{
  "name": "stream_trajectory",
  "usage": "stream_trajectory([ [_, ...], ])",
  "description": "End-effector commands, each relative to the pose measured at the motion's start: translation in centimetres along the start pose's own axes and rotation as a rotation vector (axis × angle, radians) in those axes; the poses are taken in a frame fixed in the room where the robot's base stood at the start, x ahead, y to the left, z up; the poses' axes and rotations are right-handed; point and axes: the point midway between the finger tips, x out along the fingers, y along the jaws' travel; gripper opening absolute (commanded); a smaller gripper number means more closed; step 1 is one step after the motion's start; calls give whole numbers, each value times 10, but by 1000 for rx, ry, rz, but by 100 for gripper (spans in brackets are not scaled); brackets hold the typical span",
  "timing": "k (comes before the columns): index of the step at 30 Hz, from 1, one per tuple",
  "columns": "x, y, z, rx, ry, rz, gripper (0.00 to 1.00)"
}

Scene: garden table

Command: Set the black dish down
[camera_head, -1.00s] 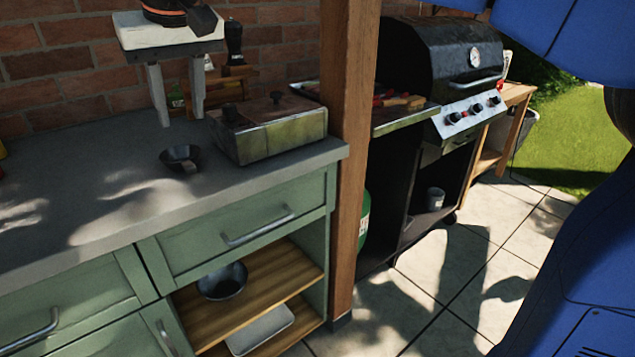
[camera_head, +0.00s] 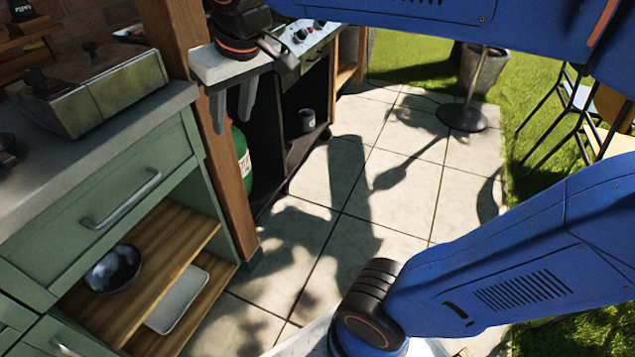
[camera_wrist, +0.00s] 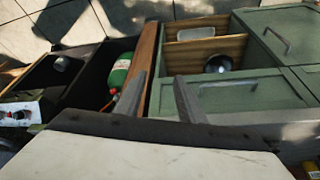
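A small black dish (camera_head: 7,150) sits on the grey counter at the left edge of the head view, partly cut off. My gripper (camera_head: 232,128) is in the upper part of that view, in front of the wooden post and the grill stand, well to the right of the dish. Its two fingers are apart with nothing between them; the wrist view shows the same open gap (camera_wrist: 160,85). A dark, shiny bowl (camera_head: 113,268) stands on the upper wooden shelf below the counter, and it also shows in the wrist view (camera_wrist: 218,64).
A metal box with a lid (camera_head: 95,90) stands on the counter. A pale tray (camera_head: 178,299) lies on the lower shelf. The wooden post (camera_head: 205,130) rises at the counter's end, beside a green gas bottle (camera_head: 241,160). The paved floor (camera_head: 330,200) is mostly clear.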

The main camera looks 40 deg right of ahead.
Motion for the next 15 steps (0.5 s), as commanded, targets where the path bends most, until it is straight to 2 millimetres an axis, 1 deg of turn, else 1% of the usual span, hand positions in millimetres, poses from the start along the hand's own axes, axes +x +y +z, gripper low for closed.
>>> stream_trajectory([
  [1, 7, 16, 20, 28, 0, 11, 35],
  [5, 28, 45, 69, 84, 5, 35, 35],
  [6, 34, 53, 85, 100, 6, 42, 35],
  [9, 51, 67, 122, 140, 8, 59, 35],
  [12, 65, 77, 151, 172, 12, 73, 35],
  [15, 76, 82, 172, 193, 12, 84, 35],
])
